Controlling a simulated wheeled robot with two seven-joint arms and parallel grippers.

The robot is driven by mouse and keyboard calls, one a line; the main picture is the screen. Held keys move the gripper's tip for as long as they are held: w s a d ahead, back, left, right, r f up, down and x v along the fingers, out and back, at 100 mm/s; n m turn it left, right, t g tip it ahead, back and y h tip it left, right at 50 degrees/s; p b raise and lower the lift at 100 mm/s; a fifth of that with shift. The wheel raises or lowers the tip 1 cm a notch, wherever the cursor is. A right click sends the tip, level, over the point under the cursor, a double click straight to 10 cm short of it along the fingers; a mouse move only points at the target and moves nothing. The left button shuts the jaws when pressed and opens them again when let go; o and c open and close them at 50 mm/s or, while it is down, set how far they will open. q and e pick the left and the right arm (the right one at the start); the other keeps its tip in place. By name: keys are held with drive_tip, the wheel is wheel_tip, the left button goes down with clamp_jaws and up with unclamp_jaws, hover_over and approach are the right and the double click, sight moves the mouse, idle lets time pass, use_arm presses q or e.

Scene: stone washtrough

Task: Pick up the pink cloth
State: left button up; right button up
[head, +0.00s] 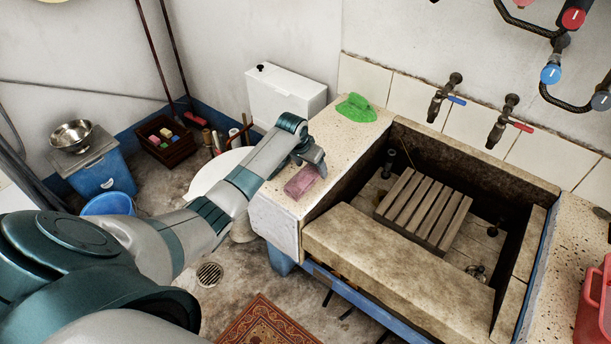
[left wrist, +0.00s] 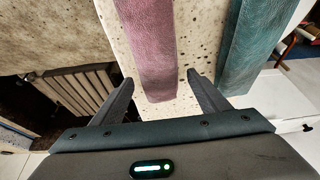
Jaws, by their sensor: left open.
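The pink cloth (head: 300,182) lies on the speckled ledge (head: 285,210) at the left of the stone trough. In the left wrist view the pink cloth (left wrist: 150,45) is a long textured strip whose near end shows between the two fingers. My left gripper (head: 314,170) is above the ledge, close beside the cloth in the head view. Its fingers (left wrist: 160,80) are apart, one on each side of the strip; I cannot tell whether they touch it. My right gripper is not in view.
A teal cloth-like strip (left wrist: 252,45) lies right of the pink one in the left wrist view. The trough holds a slatted wooden board (head: 424,207). Taps (head: 441,100) stick out from the wall behind.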

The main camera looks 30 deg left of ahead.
use_arm(q)
drive_tip(key=shift+x, duration=0.8)
drive_tip(key=shift+f, duration=0.2)
idle(0.5)
drive_tip(key=c, duration=1.2)
